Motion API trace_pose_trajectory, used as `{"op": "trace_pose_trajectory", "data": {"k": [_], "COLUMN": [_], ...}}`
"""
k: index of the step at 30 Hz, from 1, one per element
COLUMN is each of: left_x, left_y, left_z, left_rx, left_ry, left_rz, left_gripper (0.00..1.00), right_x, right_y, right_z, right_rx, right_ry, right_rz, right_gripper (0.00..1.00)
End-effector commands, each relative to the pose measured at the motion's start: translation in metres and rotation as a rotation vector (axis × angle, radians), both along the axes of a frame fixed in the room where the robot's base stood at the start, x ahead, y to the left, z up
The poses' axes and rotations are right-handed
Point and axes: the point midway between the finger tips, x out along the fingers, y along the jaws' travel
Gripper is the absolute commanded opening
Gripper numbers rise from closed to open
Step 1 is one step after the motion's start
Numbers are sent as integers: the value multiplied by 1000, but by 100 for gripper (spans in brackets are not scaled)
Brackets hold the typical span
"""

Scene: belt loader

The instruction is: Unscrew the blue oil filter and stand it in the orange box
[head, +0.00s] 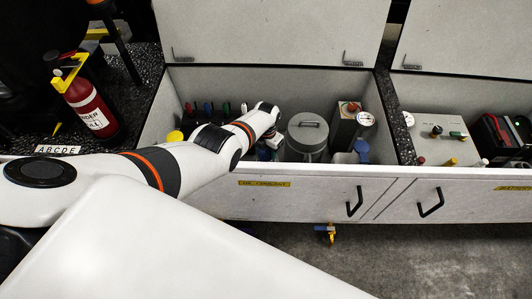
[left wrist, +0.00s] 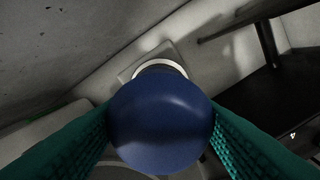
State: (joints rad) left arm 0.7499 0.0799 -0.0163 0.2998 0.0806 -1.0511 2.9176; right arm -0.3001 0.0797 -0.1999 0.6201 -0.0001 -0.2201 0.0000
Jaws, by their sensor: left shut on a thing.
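In the left wrist view the blue oil filter (left wrist: 160,128) fills the middle as a rounded dark-blue body. My left gripper (left wrist: 160,112) is shut on it, with a green ridged finger on each side. A pale ring on a plate (left wrist: 158,66) shows just behind the filter; I cannot tell whether the filter is still joined to it. In the head view my left arm reaches into the open compartment and its gripper (head: 267,149) is low inside, mostly hidden. The filter is not clear there. I see no orange box. My right gripper is not in view.
A grey lidded canister (head: 307,135) stands right of the gripper, then a dark box with a gauge (head: 345,124) and a blue object (head: 361,150). Small coloured handles (head: 206,108) line the back left. The compartment's front wall (head: 300,172) is near the arm. A red extinguisher (head: 92,108) stands left.

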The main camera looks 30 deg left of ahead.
Motion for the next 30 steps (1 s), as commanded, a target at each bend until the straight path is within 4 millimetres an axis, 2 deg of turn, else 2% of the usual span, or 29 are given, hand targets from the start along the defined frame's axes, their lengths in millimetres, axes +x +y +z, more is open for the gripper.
{"op": "trace_pose_trajectory", "data": {"k": [1,5,6,14,17,27,30], "left_x": [0,0,0,-1,-1,-1,0], "left_y": [1,1,1,0,0,0,0], "left_z": [0,0,0,-1,-1,0,0], "left_rx": [2,2,2,0,0,-1,-1], "left_ry": [2,2,2,2,2,2,2], "left_rz": [-1,-2,-2,-21,-154,-839,-966], "left_gripper": [55,76,78,78,78,78,78], "right_x": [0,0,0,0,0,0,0], "right_y": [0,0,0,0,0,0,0], "right_z": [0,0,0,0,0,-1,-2], "right_rx": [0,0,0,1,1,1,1], "right_ry": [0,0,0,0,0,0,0], "right_rz": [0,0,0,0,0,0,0], "right_gripper": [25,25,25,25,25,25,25]}}
